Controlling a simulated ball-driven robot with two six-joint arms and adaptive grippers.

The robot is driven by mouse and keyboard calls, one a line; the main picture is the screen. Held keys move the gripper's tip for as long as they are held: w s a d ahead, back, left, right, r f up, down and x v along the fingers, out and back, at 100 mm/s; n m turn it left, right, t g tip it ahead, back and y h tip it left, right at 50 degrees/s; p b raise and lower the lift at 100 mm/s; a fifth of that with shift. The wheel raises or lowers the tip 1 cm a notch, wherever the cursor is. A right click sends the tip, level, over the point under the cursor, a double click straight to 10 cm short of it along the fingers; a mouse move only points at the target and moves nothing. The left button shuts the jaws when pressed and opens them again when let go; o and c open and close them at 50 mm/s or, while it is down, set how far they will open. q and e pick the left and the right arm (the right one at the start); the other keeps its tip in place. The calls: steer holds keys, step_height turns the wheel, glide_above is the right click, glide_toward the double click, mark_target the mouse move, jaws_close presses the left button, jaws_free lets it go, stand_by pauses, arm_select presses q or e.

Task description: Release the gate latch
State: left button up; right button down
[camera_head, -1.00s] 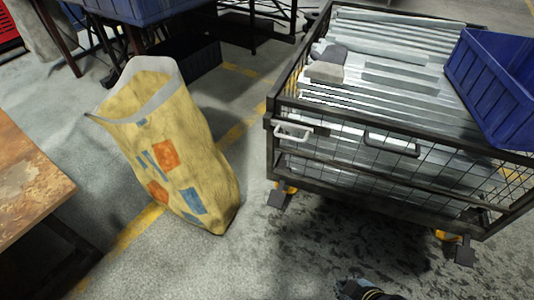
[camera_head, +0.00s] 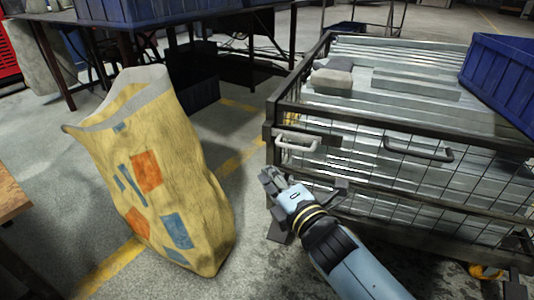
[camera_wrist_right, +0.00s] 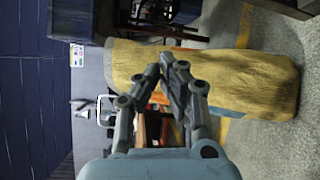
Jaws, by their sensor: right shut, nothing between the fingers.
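The wire-mesh cart (camera_head: 400,135) has a dark frame and a front gate of mesh. A pale latch handle (camera_head: 297,146) sits at the gate's upper left corner, and a dark pull handle (camera_head: 418,152) is farther right on the same rail. My right gripper (camera_head: 268,178) is below and slightly left of the pale handle, apart from it, with its fingers pointing up-left. In the right wrist view the fingers (camera_wrist_right: 170,68) are shut with nothing between them. I cannot make out the latch in that view. My left gripper is not in view.
A large yellow sack (camera_head: 165,185) stands left of the cart; it also fills much of the right wrist view (camera_wrist_right: 255,80). Grey metal bars and a blue bin (camera_head: 500,75) lie on the cart. A wooden table edge (camera_head: 10,197) is far left. Floor between sack and cart is free.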

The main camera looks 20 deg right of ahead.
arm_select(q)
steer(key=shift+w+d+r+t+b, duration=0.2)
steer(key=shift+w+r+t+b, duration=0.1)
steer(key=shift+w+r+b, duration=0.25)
arm_select(e)
steer(key=w+d, duration=0.2)
steer(key=w, duration=0.7)
steer(key=shift+d, duration=0.25)
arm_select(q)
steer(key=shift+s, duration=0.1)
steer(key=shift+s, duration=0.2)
arm_select(e)
steer(key=s+d, duration=0.2)
steer(key=d, duration=0.1)
steer(key=shift+s+d, duration=0.25)
steer(key=shift+s, duration=0.15)
